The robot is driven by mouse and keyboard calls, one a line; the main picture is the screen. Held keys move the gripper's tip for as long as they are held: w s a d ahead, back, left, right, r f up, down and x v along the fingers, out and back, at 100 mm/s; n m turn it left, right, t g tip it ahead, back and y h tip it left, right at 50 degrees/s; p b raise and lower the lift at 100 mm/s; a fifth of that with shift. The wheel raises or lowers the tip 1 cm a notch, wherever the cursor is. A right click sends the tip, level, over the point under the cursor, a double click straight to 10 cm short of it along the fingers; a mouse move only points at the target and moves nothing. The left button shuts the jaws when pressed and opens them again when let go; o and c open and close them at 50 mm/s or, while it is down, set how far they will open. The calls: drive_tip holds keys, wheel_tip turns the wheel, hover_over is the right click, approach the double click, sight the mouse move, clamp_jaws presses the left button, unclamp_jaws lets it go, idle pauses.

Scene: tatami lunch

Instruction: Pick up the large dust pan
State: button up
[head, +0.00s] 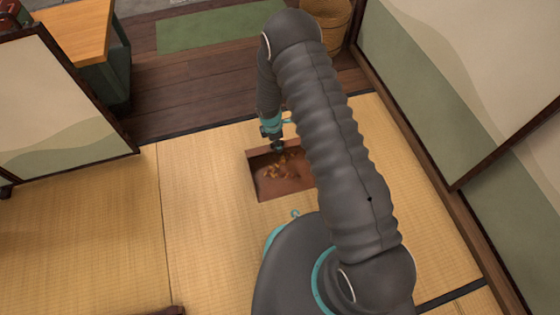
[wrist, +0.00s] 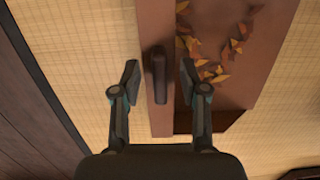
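The large dust pan (head: 268,187) is a brown, shallow open pan lying on the tatami, with orange-brown leaves (head: 273,171) in it. In the wrist view the pan (wrist: 210,96) fills the upper middle and right, and its dark upright handle (wrist: 159,76) stands near its left edge. My gripper (wrist: 159,82) is open, with one finger on each side of the handle and a gap to both. In the head view my gripper (head: 277,147) is at the far edge of the pan. My arm hides the pan's right side there.
Tatami (head: 205,215) around the pan is clear on the left. A dark wooden floor (head: 185,83) lies beyond, with a green mat (head: 215,28) and a woven basket (head: 335,22). Screens stand at left (head: 65,105) and right (head: 455,85).

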clamp_jaws()
drive_tip(key=shift+r, duration=0.15)
drive_tip(key=shift+r, duration=0.6)
wheel_tip(320, 180, up, 3)
drive_tip(key=shift+r+p, duration=0.1)
drive_tip(key=shift+p, duration=0.4)
drive_tip(key=s+d+r+p, duration=0.25)
drive_tip(key=d+r, duration=0.45)
drive_tip(key=d, duration=0.4)
wheel_tip(320, 180, up, 21)
drive_tip(key=p, duration=0.8)
drive_tip(key=shift+d+f, duration=0.15)
drive_tip(key=shift+d, duration=0.05)
